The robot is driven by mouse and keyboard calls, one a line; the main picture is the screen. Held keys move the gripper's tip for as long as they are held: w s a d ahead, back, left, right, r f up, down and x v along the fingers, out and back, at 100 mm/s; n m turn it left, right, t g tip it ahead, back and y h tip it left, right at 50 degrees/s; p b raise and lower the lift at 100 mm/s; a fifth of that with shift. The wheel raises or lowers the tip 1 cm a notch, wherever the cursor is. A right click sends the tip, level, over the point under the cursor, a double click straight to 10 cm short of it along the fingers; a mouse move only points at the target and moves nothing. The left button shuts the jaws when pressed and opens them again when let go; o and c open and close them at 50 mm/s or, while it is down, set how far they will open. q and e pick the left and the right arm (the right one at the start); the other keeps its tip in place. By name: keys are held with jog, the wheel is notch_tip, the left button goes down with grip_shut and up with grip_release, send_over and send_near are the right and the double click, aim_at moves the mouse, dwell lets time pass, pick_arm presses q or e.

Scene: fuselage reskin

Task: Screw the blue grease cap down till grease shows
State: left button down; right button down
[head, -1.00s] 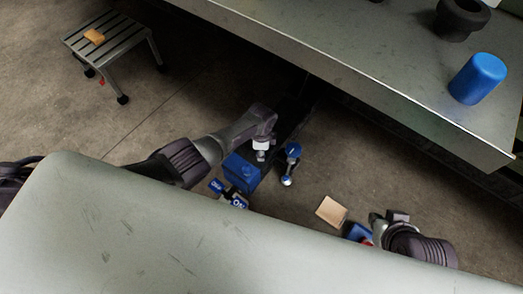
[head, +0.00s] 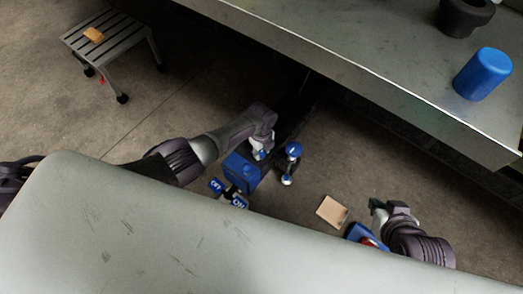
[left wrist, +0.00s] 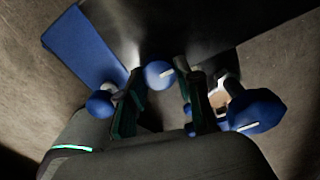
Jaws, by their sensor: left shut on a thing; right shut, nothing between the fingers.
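A small round blue cap (left wrist: 158,74) with a pale mark sits between the fingers of my left gripper (left wrist: 155,100) in the left wrist view. In the head view the left gripper (head: 261,150) is low beside a blue box, and a bit of the blue cap (head: 261,155) shows under it. The gripper is shut on the cap. What the cap sits on is mostly hidden, and I see no grease. My right gripper (head: 380,208) is shut and empty at the lower right, apart from the cap.
A blue box (head: 240,178) stands left of the cap, also in the left wrist view (left wrist: 83,45). A second blue knob (head: 293,149) with a white line stands right. A tan square (head: 332,211) lies on the floor. A large pale panel (head: 150,235) covers the front.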

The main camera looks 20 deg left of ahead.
aim_at(262, 153)
pick_arm(q)
jog(key=shift+d+m, duration=0.1)
jog(key=shift+m, duration=0.2)
dwell(0.4)
jog(key=c, duration=0.8)
grip_release()
jog(key=shift+o, duration=0.2)
jog(key=shift+r, duration=0.1)
notch_tip(262, 153, up, 12)
